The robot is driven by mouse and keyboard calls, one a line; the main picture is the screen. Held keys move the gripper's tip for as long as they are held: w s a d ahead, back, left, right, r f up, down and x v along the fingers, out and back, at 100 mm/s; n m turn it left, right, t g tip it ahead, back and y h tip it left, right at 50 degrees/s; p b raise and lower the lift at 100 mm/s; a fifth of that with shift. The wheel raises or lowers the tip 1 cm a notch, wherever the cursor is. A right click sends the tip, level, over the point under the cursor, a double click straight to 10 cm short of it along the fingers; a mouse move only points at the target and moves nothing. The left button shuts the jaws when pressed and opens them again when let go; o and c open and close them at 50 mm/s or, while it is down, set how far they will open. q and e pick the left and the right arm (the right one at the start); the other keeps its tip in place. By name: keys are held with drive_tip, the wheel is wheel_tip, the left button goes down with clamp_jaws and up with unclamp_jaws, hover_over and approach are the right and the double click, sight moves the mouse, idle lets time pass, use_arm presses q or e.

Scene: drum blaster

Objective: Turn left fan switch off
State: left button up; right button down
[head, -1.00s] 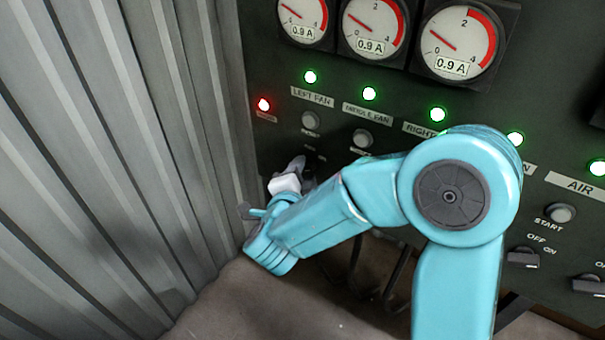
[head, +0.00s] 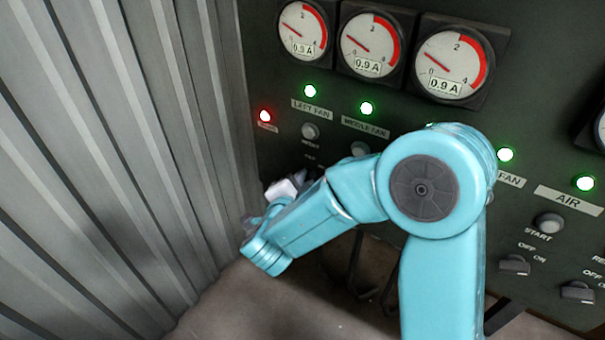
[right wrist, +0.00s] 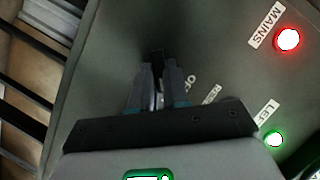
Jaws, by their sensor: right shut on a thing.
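The LEFT FAN label (head: 312,109) is on the dark control panel, with a lit green lamp (head: 310,91) above it and a round button (head: 310,131) below it. My right gripper (head: 301,181) is at the panel below that button. In the right wrist view its fingers (right wrist: 158,72) are close together on a small dark piece (right wrist: 157,56), which looks like the left fan switch. The fingers and arm hide most of the switch, so its exact position cannot be read. The left fan lamp (right wrist: 274,138) also glows green in the right wrist view. My left gripper is not in view.
A corrugated metal wall (head: 140,150) stands close on the left. A red MAINS lamp (head: 265,116) is lit. Gauges (head: 371,45) line the top of the panel. Other OFF/ON switches (head: 514,264) are at right. Dark cables hang below the panel.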

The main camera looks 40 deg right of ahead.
drive_tip(key=shift+w+a+r+n+g+h+p, duration=0.15)
drive_tip(key=shift+n+g+p, duration=0.85)
drive_tip(key=shift+p, duration=1.35)
drive_tip(key=shift+w+d+f+n+g+h+p, duration=0.1)
drive_tip(key=shift+n+g+p, duration=0.5)
drive_tip(key=shift+n+p, duration=1.25)
drive_tip(key=shift+w+a+r+n+g+h+p, duration=0.15)
drive_tip(key=shift+n+g+p, duration=0.6)
drive_tip(key=shift+p, duration=2.05)
drive_tip(key=shift+s+f, duration=0.15)
drive_tip(key=c, duration=1.1)
unclamp_jaws()
drive_tip(key=v, duration=1.6)
drive_tip(key=shift+a, duration=0.15)
